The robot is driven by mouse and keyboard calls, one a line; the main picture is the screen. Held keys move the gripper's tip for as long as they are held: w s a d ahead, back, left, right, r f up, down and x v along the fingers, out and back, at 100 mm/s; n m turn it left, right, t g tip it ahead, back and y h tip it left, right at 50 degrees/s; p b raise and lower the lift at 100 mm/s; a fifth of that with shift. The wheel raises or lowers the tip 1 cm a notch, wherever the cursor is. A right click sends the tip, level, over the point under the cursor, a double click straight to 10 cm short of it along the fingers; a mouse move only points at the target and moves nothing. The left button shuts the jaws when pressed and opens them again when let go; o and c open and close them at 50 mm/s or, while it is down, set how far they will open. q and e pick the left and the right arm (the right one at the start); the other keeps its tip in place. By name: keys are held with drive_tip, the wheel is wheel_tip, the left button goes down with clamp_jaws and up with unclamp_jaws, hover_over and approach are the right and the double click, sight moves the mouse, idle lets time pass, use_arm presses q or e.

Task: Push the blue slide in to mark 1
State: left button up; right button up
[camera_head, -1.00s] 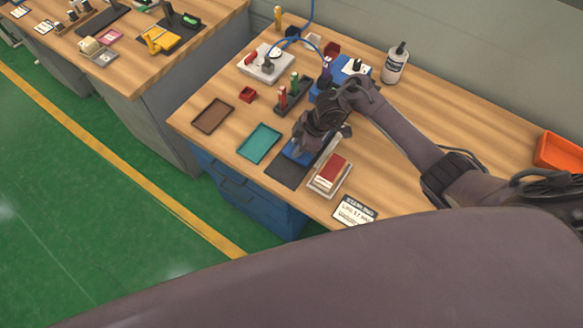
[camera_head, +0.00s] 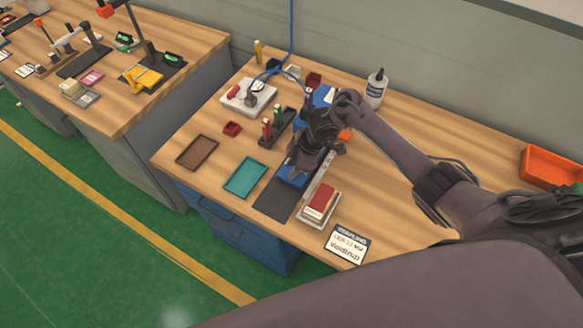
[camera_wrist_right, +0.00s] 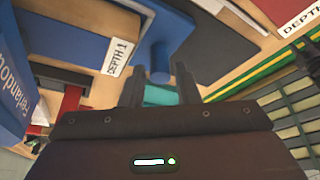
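The blue slide (camera_head: 291,180) sits on a dark track (camera_head: 273,201) near the front of the bench, partly hidden by my right gripper (camera_head: 298,168). In the right wrist view, the slide's blue upright knob (camera_wrist_right: 159,62) stands between the two parted fingers of my right gripper (camera_wrist_right: 158,88). I cannot tell whether the fingers touch it. My left gripper is not in view.
A teal tray (camera_head: 245,178) and a brown tray (camera_head: 197,152) lie left of the track. A red block on a pale base (camera_head: 319,206) is close on its right. A rack of small posts (camera_head: 272,129) stands behind. The bench's right half is mostly clear up to an orange bin (camera_head: 551,166).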

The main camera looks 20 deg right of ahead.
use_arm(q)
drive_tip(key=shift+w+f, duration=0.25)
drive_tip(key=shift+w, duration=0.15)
use_arm(e)
drive_tip(key=v, duration=0.6)
drive_tip(key=shift+d+r, duration=0.2)
drive_tip(key=shift+r, duration=0.1)
drive_tip(key=shift+s, duration=0.1)
